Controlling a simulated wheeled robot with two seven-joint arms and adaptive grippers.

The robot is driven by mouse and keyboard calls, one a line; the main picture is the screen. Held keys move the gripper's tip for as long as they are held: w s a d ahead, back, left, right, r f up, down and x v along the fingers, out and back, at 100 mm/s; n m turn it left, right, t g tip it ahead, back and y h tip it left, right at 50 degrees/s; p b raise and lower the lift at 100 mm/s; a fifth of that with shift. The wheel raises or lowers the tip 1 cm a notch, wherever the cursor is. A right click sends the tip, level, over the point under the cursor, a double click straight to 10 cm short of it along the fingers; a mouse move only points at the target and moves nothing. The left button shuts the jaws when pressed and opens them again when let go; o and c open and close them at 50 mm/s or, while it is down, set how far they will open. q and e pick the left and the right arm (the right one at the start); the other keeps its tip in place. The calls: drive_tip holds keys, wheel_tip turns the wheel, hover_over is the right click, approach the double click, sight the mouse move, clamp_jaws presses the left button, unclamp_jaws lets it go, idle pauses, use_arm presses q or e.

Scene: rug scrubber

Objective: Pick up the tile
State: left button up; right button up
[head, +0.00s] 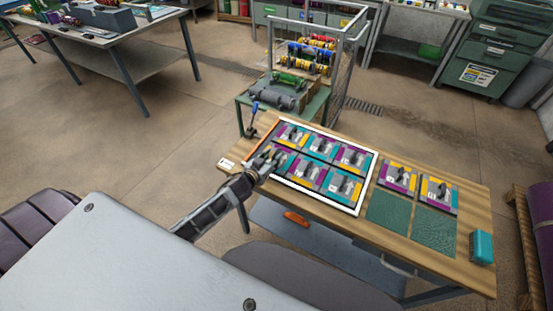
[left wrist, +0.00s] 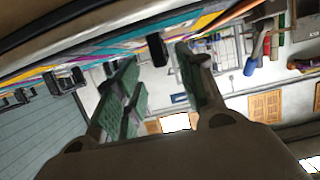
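Several square tiles in purple, teal and yellow, each with a dark knob on top, lie in a white-edged frame (head: 361,207) on the wooden table. One of them is a tile (head: 352,157) at the frame's far right. Two more tiles, one (head: 398,176) and another (head: 438,193), lie outside the frame to its right. My left gripper (head: 272,155) is over the frame's left end and hides part of the tile there. In the left wrist view its fingers (left wrist: 165,85) are apart, with a dark knob (left wrist: 157,49) showing between them. I cannot tell whether they touch it. My right gripper is out of view.
Two green textured squares (head: 388,212) and a teal block (head: 482,247) are on the table's right part. A blue-handled tool (head: 252,118) stands at the far left corner. A green cart (head: 285,98) stands behind the table.

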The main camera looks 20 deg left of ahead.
sight(276, 153)
use_arm(q)
drive_tip(key=shift+w, duration=0.15)
drive_tip(key=shift+x, duration=1.35)
drive_tip(key=shift+p+x, duration=0.3)
drive_tip(key=shift+x, duration=0.85)
drive_tip(key=shift+a, duration=0.15)
clamp_jaws()
